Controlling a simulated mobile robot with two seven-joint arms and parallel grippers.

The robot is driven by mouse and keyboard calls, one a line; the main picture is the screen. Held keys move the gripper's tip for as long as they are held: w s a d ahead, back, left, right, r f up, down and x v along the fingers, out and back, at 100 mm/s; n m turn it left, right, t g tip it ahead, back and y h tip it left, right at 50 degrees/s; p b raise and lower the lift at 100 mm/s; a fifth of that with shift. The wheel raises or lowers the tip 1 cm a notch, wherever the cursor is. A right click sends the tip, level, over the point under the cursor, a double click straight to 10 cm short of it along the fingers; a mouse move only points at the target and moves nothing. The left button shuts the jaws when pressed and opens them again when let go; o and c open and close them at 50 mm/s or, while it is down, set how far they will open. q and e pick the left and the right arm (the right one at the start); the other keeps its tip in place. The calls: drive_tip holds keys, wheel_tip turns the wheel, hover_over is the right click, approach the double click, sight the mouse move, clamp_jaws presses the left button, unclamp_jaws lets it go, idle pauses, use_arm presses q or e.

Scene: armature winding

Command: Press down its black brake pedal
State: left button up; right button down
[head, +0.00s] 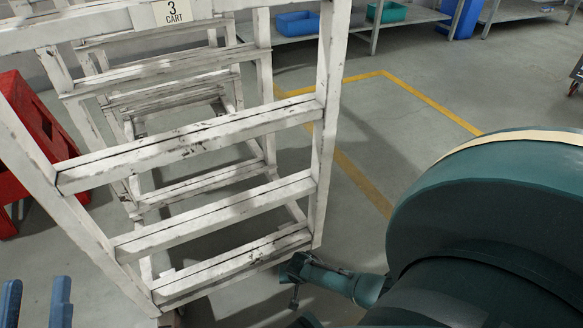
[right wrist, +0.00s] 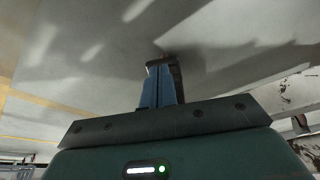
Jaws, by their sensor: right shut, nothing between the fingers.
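The white, worn cart (head: 190,150) stands at the left and middle of the head view, with a "3 CART" label (head: 172,12) at its top. I cannot make out its black brake pedal in either view. My left gripper (head: 36,300) is at the lower left, its two blue fingers apart and empty, in front of the cart. My right gripper (right wrist: 163,68) is shut and empty in the right wrist view, close to a grey surface with shadows. A small reddish spot shows just past its tips. A whitish, chipped cart bar (right wrist: 242,85) is to its right.
A red stand (head: 32,135) is left of the cart. Blue bins (head: 297,23) and a green bin (head: 387,12) sit on a bench at the back. Yellow lines (head: 430,102) mark the grey floor, which is open right of the cart.

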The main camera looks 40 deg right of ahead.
use_arm(q)
drive_tip(key=shift+a+r+m+h, duration=0.3)
drive_tip(key=shift+a+r, duration=0.15)
drive_tip(key=shift+a, duration=0.05)
use_arm(e)
drive_tip(key=shift+f, duration=0.5)
use_arm(q)
drive_tip(key=shift+r, duration=0.1)
drive_tip(key=shift+w+r, duration=0.1)
drive_tip(key=shift+r, duration=0.05)
